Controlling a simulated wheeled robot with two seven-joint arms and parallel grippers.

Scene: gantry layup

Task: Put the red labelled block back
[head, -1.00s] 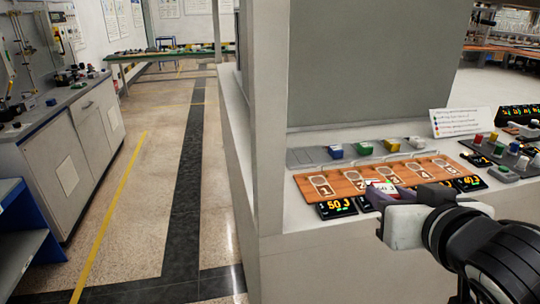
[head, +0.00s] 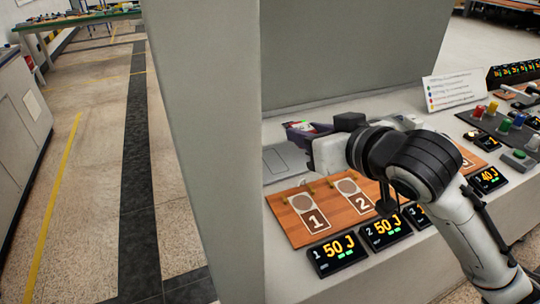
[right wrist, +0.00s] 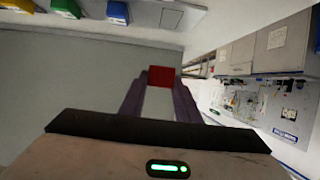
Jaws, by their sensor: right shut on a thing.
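The red labelled block (right wrist: 160,74) is between the fingertips of my right gripper (head: 300,129), which is shut on it. In the head view only a small part of the block shows among the dark purple fingers. The gripper is above the grey tray (head: 276,164), behind the numbered wooden board (head: 286,216). In the right wrist view, yellow (right wrist: 18,5), green (right wrist: 66,8) and blue (right wrist: 118,12) blocks show at the top left. My left gripper is not in view.
Displays (head: 337,254) reading joules line the board's front. A grey pillar (head: 205,150) stands left of the bench. A sign (head: 458,90) and a dark panel with coloured buttons (head: 498,124) stand at the right. The floor aisle (head: 80,190) at far left is clear.

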